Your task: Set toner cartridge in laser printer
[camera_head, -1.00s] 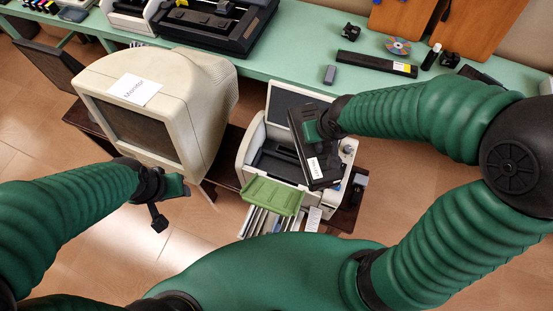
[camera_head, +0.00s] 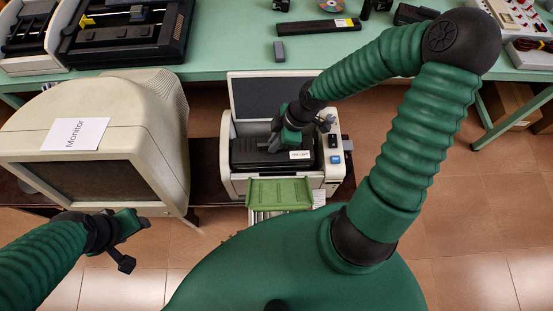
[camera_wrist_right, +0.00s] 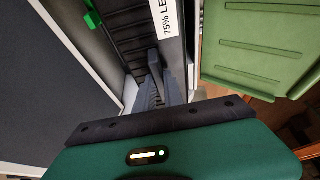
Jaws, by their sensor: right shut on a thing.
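The beige laser printer (camera_head: 232,184) stands on a low dark table with its lid raised and a green front flap (camera_head: 279,193) folded down. The black toner cartridge (camera_head: 247,151), with a white label, lies level within the printer's open top; whether it is fully seated I cannot tell. My right gripper (camera_head: 277,143) is shut on the cartridge from above. In the right wrist view the cartridge (camera_wrist_right: 136,22) shows a label reading "75% LE" and a grey handle by the gripper (camera_wrist_right: 155,95). My left gripper (camera_head: 138,227) is apart from the printer, before the monitor, its fingers looking spread.
A large monitor (camera_head: 165,127) with a paper sign stands left of the printer. The green bench (camera_head: 220,62) behind carries other devices, a long black bar (camera_head: 321,27) and a small grey block (camera_head: 279,51).

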